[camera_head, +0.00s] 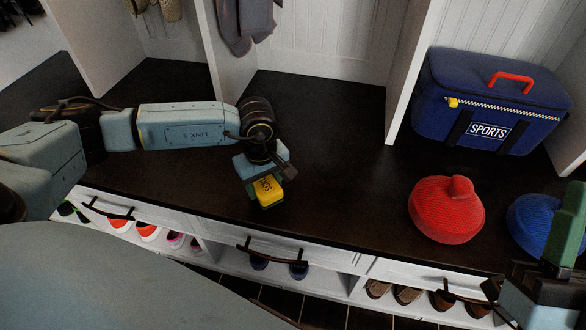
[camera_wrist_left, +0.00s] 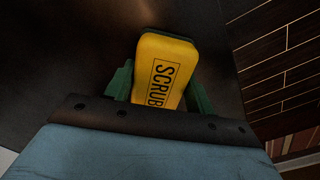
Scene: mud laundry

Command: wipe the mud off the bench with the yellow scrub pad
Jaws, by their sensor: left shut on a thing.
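The yellow scrub pad (camera_head: 268,192) is in my left gripper (camera_head: 262,184), low over the front part of the bench (camera_head: 325,150). In the left wrist view the pad (camera_wrist_left: 163,72), marked SCRUB, sits between the green fingers of the left gripper (camera_wrist_left: 158,92). I cannot tell whether the pad touches the bench. The bench top is dark brown, and I cannot make out any distinct mud on it. My right gripper (camera_head: 563,228) shows only in part at the lower right edge, with a green finger upright in front of a blue hat; its opening is unclear.
A red knitted hat (camera_head: 446,209) and a blue knitted hat (camera_head: 531,222) stand on the bench at right. A blue SPORTS bag (camera_head: 490,100) is behind them. White dividers (camera_head: 222,60) rise from the bench. Drawers and shoes are below its front edge. Bench between pad and red hat is clear.

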